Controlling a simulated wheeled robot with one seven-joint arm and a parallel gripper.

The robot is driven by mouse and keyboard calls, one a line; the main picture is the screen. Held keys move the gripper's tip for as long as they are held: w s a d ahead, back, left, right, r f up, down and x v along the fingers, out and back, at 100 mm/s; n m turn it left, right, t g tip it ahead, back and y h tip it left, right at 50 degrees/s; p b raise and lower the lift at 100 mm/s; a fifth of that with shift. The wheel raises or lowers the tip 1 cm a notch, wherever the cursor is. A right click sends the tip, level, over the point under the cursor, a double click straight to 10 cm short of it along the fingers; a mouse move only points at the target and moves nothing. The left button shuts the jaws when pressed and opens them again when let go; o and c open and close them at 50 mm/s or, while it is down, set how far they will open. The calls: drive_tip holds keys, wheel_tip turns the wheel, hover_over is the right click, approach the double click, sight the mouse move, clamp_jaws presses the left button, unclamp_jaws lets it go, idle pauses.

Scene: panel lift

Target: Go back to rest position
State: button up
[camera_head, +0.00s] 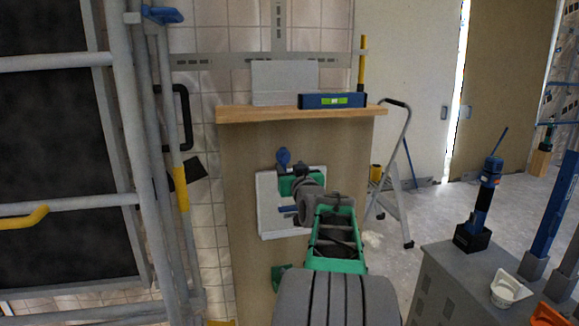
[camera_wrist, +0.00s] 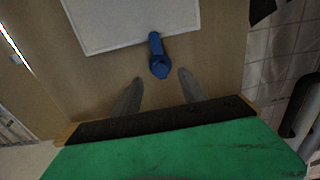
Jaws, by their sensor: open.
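My gripper (camera_wrist: 158,97) is open in the wrist view, with its two grey fingers apart and nothing between them. In the head view my arm reaches forward to the front of a wooden panel, and the fingertips there are hidden by the arm. A white plate (camera_wrist: 125,18) is on the panel and also shows in the head view (camera_head: 267,215). A blue handle (camera_wrist: 159,60) sticks out at the plate's edge, just ahead of the gap between the fingers. I cannot tell whether the fingers touch anything; a gap shows around the handle.
A wooden ledge (camera_head: 240,113) tops the panel and carries a blue spirit level (camera_head: 332,101). Metal scaffolding (camera_head: 130,150) stands at left. A stepladder (camera_head: 393,165) is behind at right. A grey cabinet (camera_head: 450,280) with tools stands at right front. Some floor is open beyond it.

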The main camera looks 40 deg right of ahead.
drive_tip(key=w+a+r+n+g+y+p, duration=0.1)
drive_tip(key=a+r+n+g+y+p, duration=0.15)
drive_tip(key=a+p, duration=0.75)
drive_tip(key=w+a+r+n+g+y+p, duration=0.15)
drive_tip(key=a+y+p, duration=0.35)
drive_tip(key=a, duration=0.9)
drive_tip(key=s+a+r+n+g+y+p, duration=0.1)
drive_tip(key=s+a+g+p, duration=0.7)
drive_tip(key=s+a+p, duration=0.8)
drive_tip(key=s+a+n, duration=0.1)
drive_tip(key=s+a, duration=0.3)
drive_tip(key=s, duration=0.2)
drive_tip(key=shift+s+a+r+y, duration=0.15)
drive_tip(key=shift+s+r+y, duration=0.05)
drive_tip(key=shift+r+y, duration=0.2)
